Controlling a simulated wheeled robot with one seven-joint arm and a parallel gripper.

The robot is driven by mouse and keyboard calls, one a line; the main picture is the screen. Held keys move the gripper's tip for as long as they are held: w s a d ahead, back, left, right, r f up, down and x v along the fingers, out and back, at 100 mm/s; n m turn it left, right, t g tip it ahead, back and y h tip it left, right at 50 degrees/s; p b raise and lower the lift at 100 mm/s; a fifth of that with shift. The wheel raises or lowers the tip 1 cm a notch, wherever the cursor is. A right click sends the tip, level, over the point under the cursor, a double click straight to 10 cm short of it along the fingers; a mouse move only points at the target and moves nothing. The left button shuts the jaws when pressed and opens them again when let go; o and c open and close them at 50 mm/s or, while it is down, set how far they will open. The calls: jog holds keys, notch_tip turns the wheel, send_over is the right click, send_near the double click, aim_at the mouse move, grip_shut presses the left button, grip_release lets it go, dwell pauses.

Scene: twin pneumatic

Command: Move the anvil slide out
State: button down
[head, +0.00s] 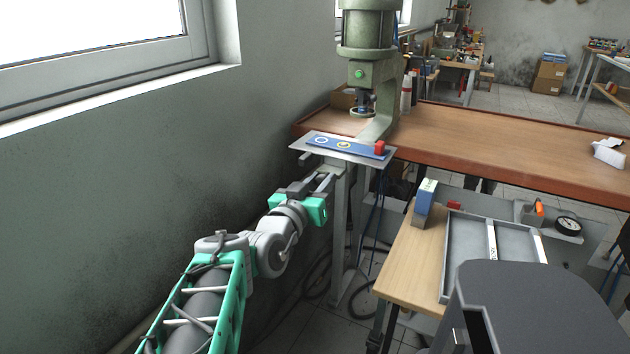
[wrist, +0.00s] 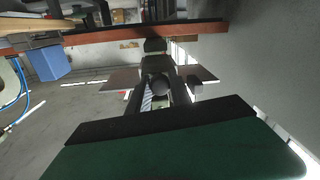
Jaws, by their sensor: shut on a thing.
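My gripper (head: 325,182) is just below the grey plate at the front of the green press (head: 368,70). In the wrist view its two dark fingers (wrist: 162,96) are shut around a round dark grey knob (wrist: 160,84). I take this knob to be the anvil slide's handle. The slide body cannot be made out behind it. In the head view the knob is hidden by the fingers and the plate. How far the slide stands in or out cannot be told.
The grey plate (head: 379,159) carries a blue strip with a red button (head: 380,147), close above my gripper. A wooden bench (head: 480,146) runs right. A wall (head: 120,200) lies left. A lower table (head: 402,257) holds a grey tray (head: 463,255) and a blue box (head: 425,198).

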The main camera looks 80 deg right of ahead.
jog(key=c, duration=1.2)
grip_release()
jog(key=shift+v, duration=3.9)
